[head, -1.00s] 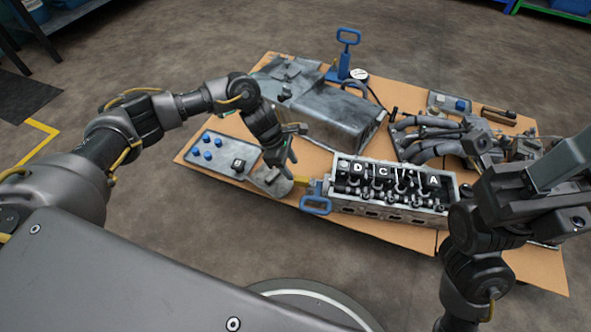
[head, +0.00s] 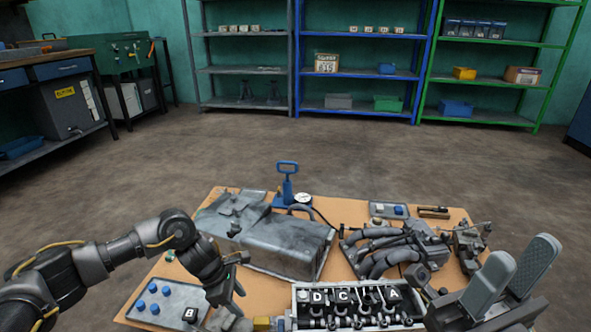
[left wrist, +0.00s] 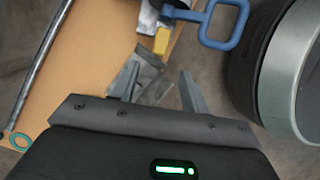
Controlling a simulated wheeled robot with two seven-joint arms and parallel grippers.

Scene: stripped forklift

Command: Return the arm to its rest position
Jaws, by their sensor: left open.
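My left gripper (head: 238,293) comes in from the left, open and empty, with its fingers pointing down just left of the cylinder head (head: 352,322). In the left wrist view its two fingers (left wrist: 161,88) stand apart with nothing between them that is held. A grey plate (left wrist: 152,78) lies below them, by a yellow piece (left wrist: 162,40) and a blue handle (left wrist: 234,43).
A cardboard-coloured work surface (head: 150,272) holds a tray with blue caps (head: 178,305), a grey cover (head: 270,243), a blue-handled tool (head: 287,188) and dark manifold pipes (head: 385,248). Shelves (head: 372,72) stand at the back. Open floor (head: 330,140) lies between.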

